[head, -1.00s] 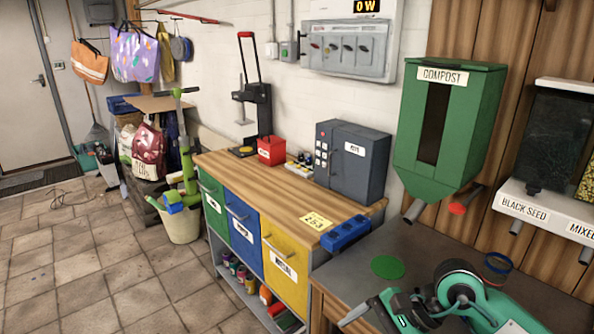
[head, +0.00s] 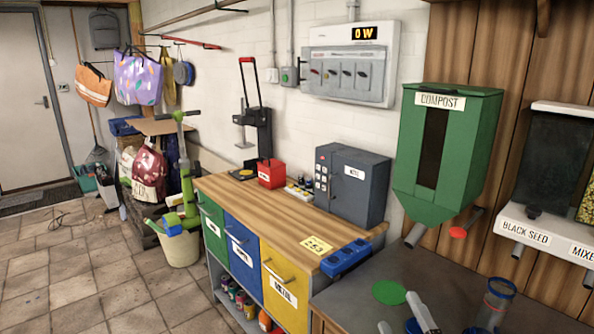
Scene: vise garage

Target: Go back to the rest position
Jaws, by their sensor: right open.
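My right gripper (head: 402,314) shows only in part at the bottom edge of the head view. Its two grey fingertips are apart, with nothing seen between them. It is over the dark grey bench top (head: 379,270), just below the green disc (head: 389,292) in the picture. Most of my right arm is out of the frame. My left gripper is not in view.
A clear jar with a blue rim (head: 497,298) stands right of the gripper. The green compost hopper (head: 446,150) hangs above the bench. Tiled floor (head: 95,265) is open at left.

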